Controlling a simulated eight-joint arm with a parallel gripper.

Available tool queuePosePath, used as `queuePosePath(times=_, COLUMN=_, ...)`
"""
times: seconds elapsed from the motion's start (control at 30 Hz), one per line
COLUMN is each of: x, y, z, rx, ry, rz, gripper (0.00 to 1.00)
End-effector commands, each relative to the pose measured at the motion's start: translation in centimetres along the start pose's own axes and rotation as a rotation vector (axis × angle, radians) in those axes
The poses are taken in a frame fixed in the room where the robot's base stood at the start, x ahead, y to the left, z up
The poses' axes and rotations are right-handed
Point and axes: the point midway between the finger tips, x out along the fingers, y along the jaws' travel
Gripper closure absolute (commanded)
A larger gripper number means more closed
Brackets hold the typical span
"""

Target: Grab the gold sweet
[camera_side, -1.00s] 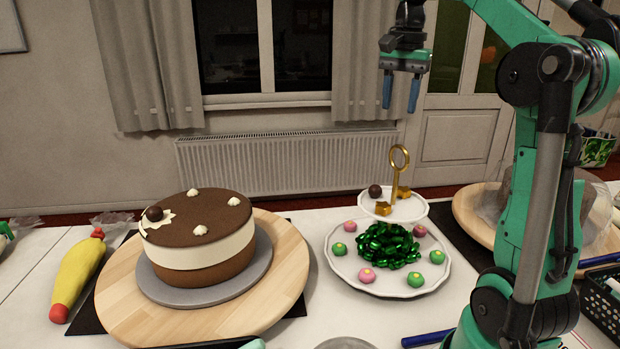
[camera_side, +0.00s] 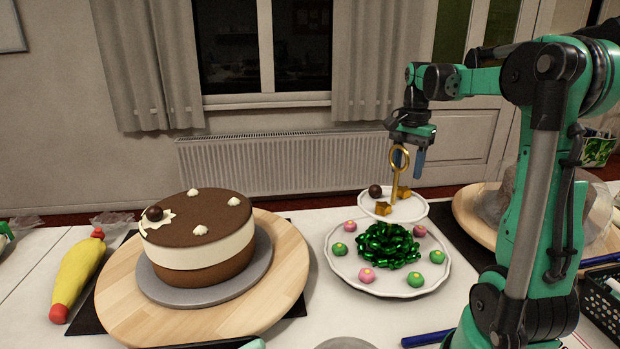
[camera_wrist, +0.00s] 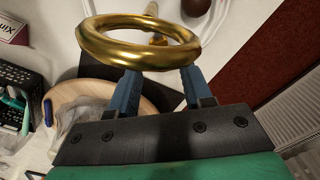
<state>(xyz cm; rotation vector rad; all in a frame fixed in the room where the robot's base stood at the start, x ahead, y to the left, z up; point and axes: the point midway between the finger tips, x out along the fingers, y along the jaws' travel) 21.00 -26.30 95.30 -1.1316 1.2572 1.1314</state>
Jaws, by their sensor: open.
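Two gold sweets sit on the small upper tier (camera_side: 371,207) of a white stand in the side view: a front one (camera_side: 383,208) left of the gold post, and a rear one (camera_side: 404,192) just right of it. My gripper (camera_side: 408,171) is open and empty above the upper tier, beside and seemingly behind the stand's gold ring handle (camera_side: 393,160). One blue finger is partly hidden by the ring. In the wrist view the ring (camera_wrist: 140,59) lies across my gripper (camera_wrist: 158,74) at the fingertips.
A brown ball sweet (camera_side: 375,191) shares the upper tier. The lower plate (camera_side: 390,287) holds a green bow (camera_side: 389,246) and several pink and green sweets. A layered cake (camera_side: 200,240) on a wooden turntable (camera_side: 120,307) stands left, and another wooden turntable (camera_side: 467,210) right.

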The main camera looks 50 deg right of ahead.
Motion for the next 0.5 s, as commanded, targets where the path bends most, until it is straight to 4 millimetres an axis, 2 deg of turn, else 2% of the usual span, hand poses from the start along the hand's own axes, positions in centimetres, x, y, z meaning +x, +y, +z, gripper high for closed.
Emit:
queuePosePath(times=0.3, x=3.7, y=0.0, z=0.0, rx=0.001, ry=0.001, rz=0.000, gripper=0.56)
queuePosePath(times=0.5, x=4.3, y=0.0, z=0.0, rx=0.001, ry=0.002, rz=0.000, gripper=0.56)
